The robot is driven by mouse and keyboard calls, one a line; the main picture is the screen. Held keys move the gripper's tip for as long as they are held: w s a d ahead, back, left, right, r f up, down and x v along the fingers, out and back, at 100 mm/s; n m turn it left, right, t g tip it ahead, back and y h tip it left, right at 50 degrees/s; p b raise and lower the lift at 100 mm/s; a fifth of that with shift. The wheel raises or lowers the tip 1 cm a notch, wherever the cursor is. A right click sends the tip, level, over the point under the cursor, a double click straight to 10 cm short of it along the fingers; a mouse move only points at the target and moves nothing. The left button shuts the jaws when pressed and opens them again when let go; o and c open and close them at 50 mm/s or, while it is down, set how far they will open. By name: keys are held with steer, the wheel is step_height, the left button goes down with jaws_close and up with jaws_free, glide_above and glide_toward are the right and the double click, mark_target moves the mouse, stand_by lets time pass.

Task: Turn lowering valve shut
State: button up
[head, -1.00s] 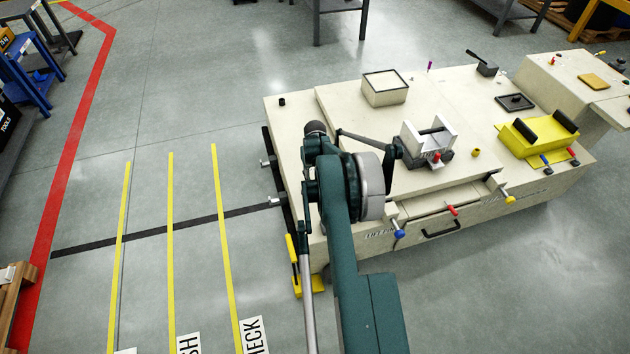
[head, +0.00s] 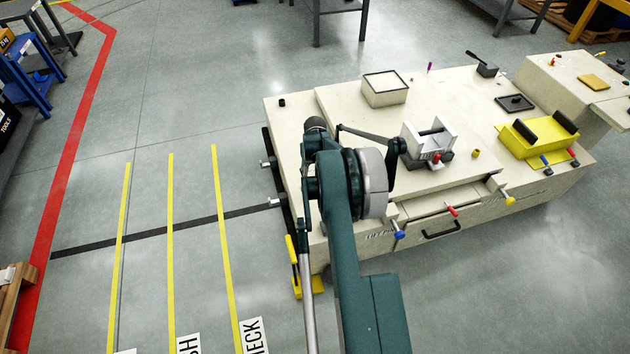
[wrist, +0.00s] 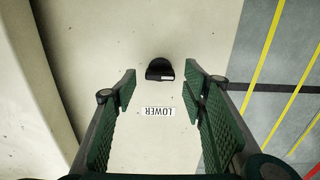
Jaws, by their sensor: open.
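Nothing is between the pads, and I see no contact with the knob. In the head view my arm hides much of the carrier's (head: 335,105) near left part, and I cannot make out the gripper there.
A raised step (wrist: 35,85) runs along the left in the wrist view. Open floor with yellow lines (head: 171,240) lies left of the carrier.

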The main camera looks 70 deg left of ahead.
step_height(320, 180, up, 10)
steer(key=shift+f, duration=0.2)
stand_by(0.6)
stand_by(0.4)
